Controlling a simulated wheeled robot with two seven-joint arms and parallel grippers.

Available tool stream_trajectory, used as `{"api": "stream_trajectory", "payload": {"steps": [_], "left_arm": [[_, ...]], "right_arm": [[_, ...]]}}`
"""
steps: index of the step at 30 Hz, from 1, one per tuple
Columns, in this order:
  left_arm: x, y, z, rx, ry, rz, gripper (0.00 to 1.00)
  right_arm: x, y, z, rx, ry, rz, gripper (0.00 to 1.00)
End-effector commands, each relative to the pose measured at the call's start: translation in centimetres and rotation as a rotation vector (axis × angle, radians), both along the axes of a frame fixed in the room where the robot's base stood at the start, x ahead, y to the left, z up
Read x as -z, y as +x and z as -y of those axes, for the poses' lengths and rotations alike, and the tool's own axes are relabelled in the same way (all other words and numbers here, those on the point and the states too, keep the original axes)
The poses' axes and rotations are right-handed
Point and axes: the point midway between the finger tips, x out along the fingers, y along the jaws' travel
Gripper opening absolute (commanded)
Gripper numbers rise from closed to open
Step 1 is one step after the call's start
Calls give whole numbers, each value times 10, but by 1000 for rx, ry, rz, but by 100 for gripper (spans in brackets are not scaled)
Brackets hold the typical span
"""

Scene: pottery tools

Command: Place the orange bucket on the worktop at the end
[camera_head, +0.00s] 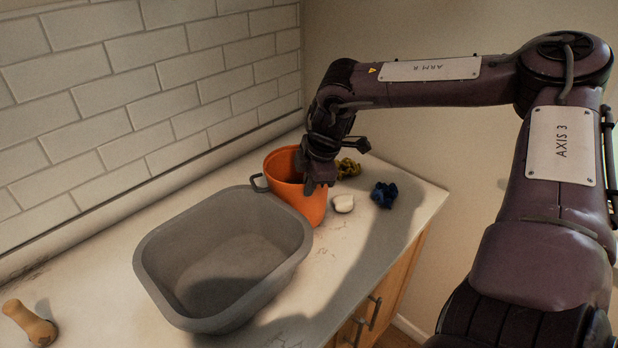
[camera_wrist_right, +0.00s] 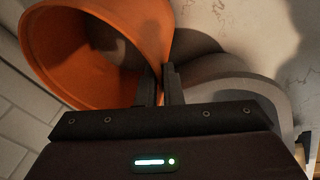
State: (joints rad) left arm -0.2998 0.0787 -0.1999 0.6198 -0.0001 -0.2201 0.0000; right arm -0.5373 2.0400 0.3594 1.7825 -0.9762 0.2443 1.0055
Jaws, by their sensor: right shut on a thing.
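The orange bucket (camera_head: 314,208) is upright at the back of the worktop (camera_head: 95,275), just behind the grey basin. My right gripper (camera_head: 313,187) reaches down over it from the right. In the right wrist view its fingers (camera_wrist_right: 160,86) are shut on the rim of the bucket (camera_wrist_right: 70,80), which fills the upper left and shows its empty inside. I cannot tell whether the bucket's base touches the worktop. A dark loop, perhaps a handle, shows at its left side. My left gripper is out of view.
The grey basin (camera_head: 158,288) stands close in front of the bucket. A white lump (camera_head: 343,203), a blue crumpled thing (camera_head: 384,194) and a yellow one (camera_head: 348,168) lie to the right. A tan tool (camera_head: 30,324) lies front left. A tiled wall (camera_head: 110,90) runs behind.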

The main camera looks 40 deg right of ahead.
Motion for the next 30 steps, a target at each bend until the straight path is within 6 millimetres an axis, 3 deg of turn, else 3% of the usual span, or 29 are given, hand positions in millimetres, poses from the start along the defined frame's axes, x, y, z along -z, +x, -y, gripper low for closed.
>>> {"api": "stream_trajectory", "payload": {"steps": [1,3,7,19,23,30], "left_arm": [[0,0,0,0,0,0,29],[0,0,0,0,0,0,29],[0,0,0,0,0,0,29],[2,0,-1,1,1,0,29],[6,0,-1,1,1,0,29],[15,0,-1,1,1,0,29]], "right_arm": [[-4,3,-1,-2,1,12,0],[2,-1,0,0,1,-5,13],[1,-1,0,0,2,-4,28],[-8,-2,0,-1,1,1,28],[-25,-6,1,-1,2,5,28],[-73,-20,4,-2,0,6,28]]}}
